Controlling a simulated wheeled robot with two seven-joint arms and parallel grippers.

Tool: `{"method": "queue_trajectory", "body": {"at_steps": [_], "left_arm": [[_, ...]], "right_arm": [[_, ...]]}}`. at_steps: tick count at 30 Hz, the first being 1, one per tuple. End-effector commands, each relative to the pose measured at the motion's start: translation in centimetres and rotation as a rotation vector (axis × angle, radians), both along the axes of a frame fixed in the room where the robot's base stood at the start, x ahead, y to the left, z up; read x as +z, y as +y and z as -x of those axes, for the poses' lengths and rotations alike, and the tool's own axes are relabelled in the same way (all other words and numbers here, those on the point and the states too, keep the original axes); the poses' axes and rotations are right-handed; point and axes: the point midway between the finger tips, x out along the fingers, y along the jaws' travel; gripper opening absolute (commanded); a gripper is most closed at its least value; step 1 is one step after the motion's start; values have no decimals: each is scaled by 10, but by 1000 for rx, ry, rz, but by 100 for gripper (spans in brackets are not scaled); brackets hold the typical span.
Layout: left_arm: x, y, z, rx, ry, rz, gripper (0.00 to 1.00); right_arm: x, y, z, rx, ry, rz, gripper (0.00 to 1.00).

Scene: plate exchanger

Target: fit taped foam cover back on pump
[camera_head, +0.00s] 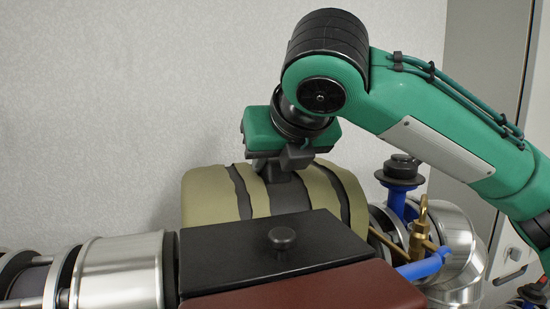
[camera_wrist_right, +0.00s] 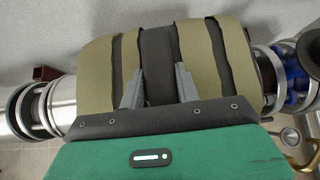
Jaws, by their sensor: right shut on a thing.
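The foam cover (camera_head: 212,197) is a thick olive half-cylinder with dark tape bands. It sits in line with the silver pipe parts, behind a black lid. My right gripper (camera_head: 277,167) is on top of the cover, pointing down. In the right wrist view, the gripper's grey fingers (camera_wrist_right: 159,88) are shut on the cover (camera_wrist_right: 205,55), either side of its wide dark middle band. The pump is hidden by the cover and the black lid. I cannot tell whether the cover rests fully on it. My left gripper is not in view.
A black lid with a round knob (camera_head: 282,238) and a dark red block (camera_head: 330,290) stand in front. Silver pipe (camera_head: 122,272) lies left. A brass valve (camera_head: 420,228), blue pipe (camera_head: 425,265) and black-topped blue valve (camera_head: 402,170) crowd the right. A pale wall stands behind.

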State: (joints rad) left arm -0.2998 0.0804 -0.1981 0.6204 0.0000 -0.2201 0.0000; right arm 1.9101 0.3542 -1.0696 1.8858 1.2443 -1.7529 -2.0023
Motion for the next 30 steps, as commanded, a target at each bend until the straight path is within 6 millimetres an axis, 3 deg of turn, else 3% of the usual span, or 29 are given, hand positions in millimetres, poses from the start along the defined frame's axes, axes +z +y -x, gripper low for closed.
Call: {"method": "queue_trajectory", "body": {"at_steps": [30], "left_arm": [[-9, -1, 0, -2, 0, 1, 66]], "right_arm": [[-31, 0, 0, 0, 0, 0, 0]]}}
